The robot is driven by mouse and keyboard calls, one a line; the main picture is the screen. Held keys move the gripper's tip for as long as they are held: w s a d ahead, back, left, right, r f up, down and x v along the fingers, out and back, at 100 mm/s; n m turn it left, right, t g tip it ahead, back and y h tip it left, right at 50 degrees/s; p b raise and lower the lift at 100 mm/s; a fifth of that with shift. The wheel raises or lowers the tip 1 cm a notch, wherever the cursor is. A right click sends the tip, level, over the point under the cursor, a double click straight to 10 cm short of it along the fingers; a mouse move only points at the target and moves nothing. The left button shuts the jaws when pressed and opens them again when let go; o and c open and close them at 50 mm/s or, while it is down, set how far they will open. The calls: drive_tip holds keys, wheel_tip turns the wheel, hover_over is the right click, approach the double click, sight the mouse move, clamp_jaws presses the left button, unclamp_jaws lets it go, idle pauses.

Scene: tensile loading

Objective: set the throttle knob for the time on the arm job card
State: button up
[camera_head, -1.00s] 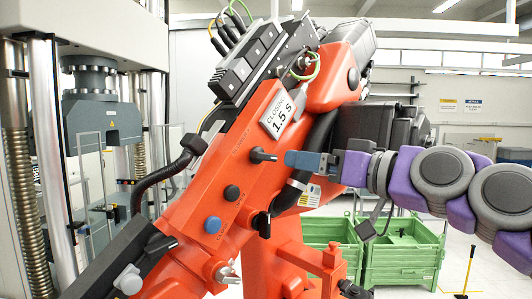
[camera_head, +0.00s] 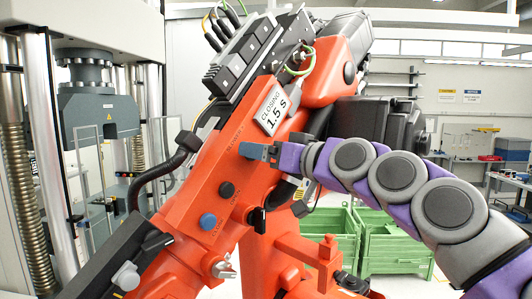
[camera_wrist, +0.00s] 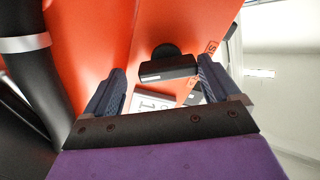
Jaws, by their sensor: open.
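The job card (camera_head: 272,108) on the orange arm (camera_head: 225,160) reads "CLOSING 1.5 s". In the wrist view the card (camera_wrist: 152,103) is partly hidden by my gripper. A black knob with a raised bar grip (camera_wrist: 168,68) stands on the orange face between my open fingers, apart from both. In the head view my gripper (camera_head: 250,151) covers this knob. My gripper (camera_wrist: 162,72) is open and empty around the knob. The knob's exact setting is hard to tell, and the lettering beside it is too small to read fully.
Lower on the arm are a black round knob (camera_head: 227,189), a blue knob (camera_head: 208,221) and a black lever (camera_head: 257,220). A black hose (camera_head: 150,183) curves at the left. Green crates (camera_head: 395,243) stand behind. A testing frame (camera_head: 97,113) is at the left.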

drive_tip(key=shift+c, duration=0.7)
drive_tip(key=shift+s+a, duration=0.25)
drive_tip(key=shift+a, duration=0.15)
drive_tip(key=c, duration=0.3)
drive_tip(key=shift+a, duration=0.15)
drive_tip(key=shift+c, duration=0.7)
drive_tip(key=shift+w+f, duration=0.1)
drive_tip(key=c, duration=0.4)
drive_tip(key=shift+f+m+p, duration=0.1)
drive_tip(key=shift+m+p, duration=0.3)
drive_tip(key=shift+m, duration=1.1)
drive_tip(key=o, duration=0.7)
drive_tip(key=shift+w, duration=0.1)
drive_tip(key=shift+o, duration=1.4)
drive_tip(key=shift+w+a, duration=0.1)
drive_tip(key=shift+w, duration=0.1)
drive_tip(key=shift+s, duration=0.15)
